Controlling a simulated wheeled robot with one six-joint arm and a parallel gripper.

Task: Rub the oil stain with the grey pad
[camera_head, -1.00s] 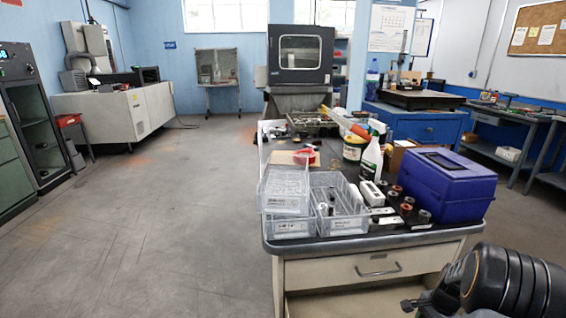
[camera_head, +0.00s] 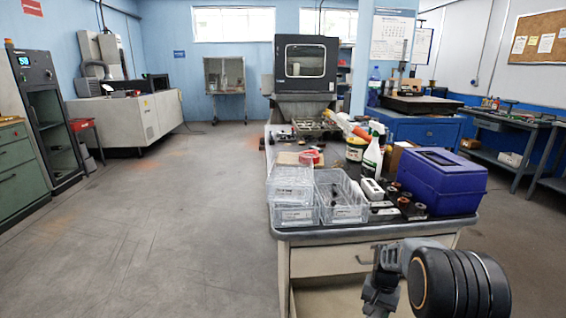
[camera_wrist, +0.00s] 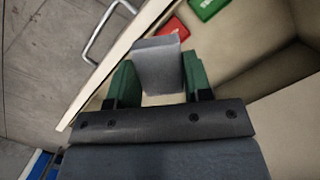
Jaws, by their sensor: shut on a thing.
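The grey pad (camera_wrist: 156,62) is a small grey block between the green fingers of my gripper (camera_wrist: 160,80) in the wrist view. The gripper is shut on it, and the pad sticks out past the fingertips. In the head view my gripper (camera_head: 380,292) is at the lower right, in front of the bench's drawer front; the pad cannot be made out there. I cannot pick out the oil stain in either view.
The bench (camera_head: 310,236) holds clear bins (camera_head: 292,190), a blue toolbox (camera_head: 432,180) and a spray bottle (camera_head: 373,155). The wrist view shows a drawer handle (camera_wrist: 98,32), a red item (camera_wrist: 172,26) and a green item (camera_wrist: 206,8). The floor at left is open.

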